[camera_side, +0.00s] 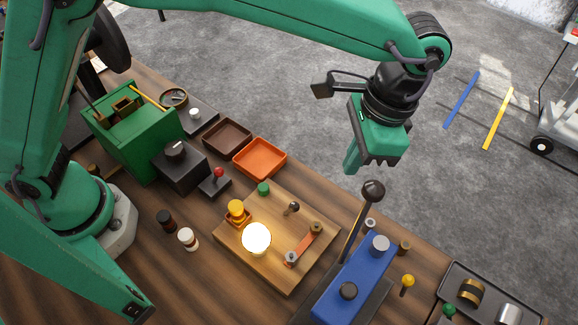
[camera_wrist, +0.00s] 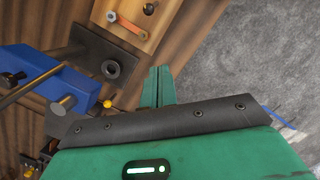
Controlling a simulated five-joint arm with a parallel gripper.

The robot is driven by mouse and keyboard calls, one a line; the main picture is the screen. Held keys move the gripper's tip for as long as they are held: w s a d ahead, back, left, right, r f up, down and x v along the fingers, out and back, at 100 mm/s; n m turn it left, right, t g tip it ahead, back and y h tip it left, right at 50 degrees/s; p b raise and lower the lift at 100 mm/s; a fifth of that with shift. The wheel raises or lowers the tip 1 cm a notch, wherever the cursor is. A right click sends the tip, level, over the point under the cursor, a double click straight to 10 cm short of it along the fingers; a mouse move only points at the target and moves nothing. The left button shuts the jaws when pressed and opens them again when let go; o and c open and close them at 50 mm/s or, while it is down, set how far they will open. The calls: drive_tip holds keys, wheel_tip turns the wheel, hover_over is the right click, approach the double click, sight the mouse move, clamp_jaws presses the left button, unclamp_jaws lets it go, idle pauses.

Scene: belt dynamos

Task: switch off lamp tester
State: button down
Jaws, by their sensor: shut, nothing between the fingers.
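The lamp tester is a wooden board (camera_side: 277,277) on the bench with a round lamp (camera_side: 257,240) that glows bright white-yellow. An orange-copper strip (camera_side: 303,244) spans two posts on the board's right side; it also shows at the top of the wrist view (camera_wrist: 99,22). A small black-knobbed piece (camera_side: 293,208) stands near the board's back corner and shows in the wrist view too (camera_wrist: 149,8). My gripper (camera_side: 352,163) is shut and empty, raised beyond the board's back right side. In the wrist view its fingers (camera_wrist: 157,85) are together, touching nothing.
A blue device (camera_side: 340,294) with a tall black-knobbed lever (camera_side: 373,191) stands right of the board. An orange tray (camera_side: 260,159) and a brown tray (camera_side: 227,138) lie behind it. A yellow-knobbed piece (camera_side: 408,282) and a dark metal tray (camera_side: 485,285) are farther right.

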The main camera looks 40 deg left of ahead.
sight(290, 210)
idle(0.3)
drive_tip(key=shift+s+a+f, duration=0.7)
drive_tip(key=shift+s+f, duration=0.05)
drive_tip(key=shift+f, duration=0.9)
drive_tip(key=shift+s+a+f, duration=0.65)
drive_tip(key=shift+s+f, duration=0.1)
drive_tip(key=shift+f, duration=0.9)
drive_tip(key=shift+s+a+f, duration=0.7)
drive_tip(key=shift+s+f, duration=0.05)
drive_tip(key=shift+f, duration=0.9)
drive_tip(key=shift+a+r, duration=0.25)
drive_tip(key=shift+a, duration=0.35)
drive_tip(key=shift+a+r, duration=0.2)
drive_tip(key=shift+a, duration=1.65)
drive_tip(key=shift+d, duration=0.3)
